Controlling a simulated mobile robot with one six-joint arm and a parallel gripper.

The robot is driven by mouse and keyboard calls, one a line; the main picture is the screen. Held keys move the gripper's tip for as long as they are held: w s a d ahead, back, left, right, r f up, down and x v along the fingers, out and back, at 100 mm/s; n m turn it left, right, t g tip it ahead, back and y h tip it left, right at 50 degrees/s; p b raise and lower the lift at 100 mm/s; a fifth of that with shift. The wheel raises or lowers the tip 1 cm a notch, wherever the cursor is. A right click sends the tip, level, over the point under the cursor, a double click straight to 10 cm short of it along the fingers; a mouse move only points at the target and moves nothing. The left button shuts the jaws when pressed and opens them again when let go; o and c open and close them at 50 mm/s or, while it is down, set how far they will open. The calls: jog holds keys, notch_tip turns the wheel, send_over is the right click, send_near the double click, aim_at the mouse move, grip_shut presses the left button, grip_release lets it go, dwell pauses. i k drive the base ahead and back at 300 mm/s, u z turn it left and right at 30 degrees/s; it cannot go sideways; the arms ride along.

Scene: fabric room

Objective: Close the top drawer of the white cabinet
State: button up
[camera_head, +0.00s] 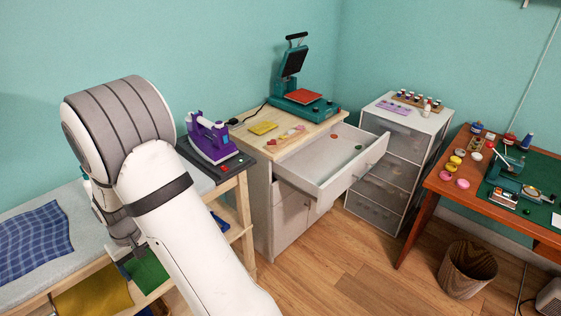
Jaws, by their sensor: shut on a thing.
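The white cabinet (259,200) with a pale wooden top stands in the middle. Its top drawer (347,180) is pulled far out toward the lower right. A few small items, one green and one reddish, lie in the drawer. A cupboard door (291,216) below it looks closed. My gripper (137,251) is at the left, pointing down beside the low shelf unit, well apart from the drawer. My arm hides much of it. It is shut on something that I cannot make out.
A purple iron (209,138) sits on a stand left of the cabinet. A teal heat press (300,100) stands on the cabinet top. A clear-drawer unit (401,150) stands right of the open drawer. A wooden table and a basket (467,270) are farther right. The floor before the drawer is clear.

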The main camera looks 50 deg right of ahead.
aim_at(326, 160)
jog(key=z, duration=0.45)
jog(key=i, duration=0.1)
jog(key=u, duration=2.45)
jog(key=k, duration=2.25)
jog(key=z, duration=2.15)
jog(key=i, duration=0.35)
jog(key=z, duration=0.6)
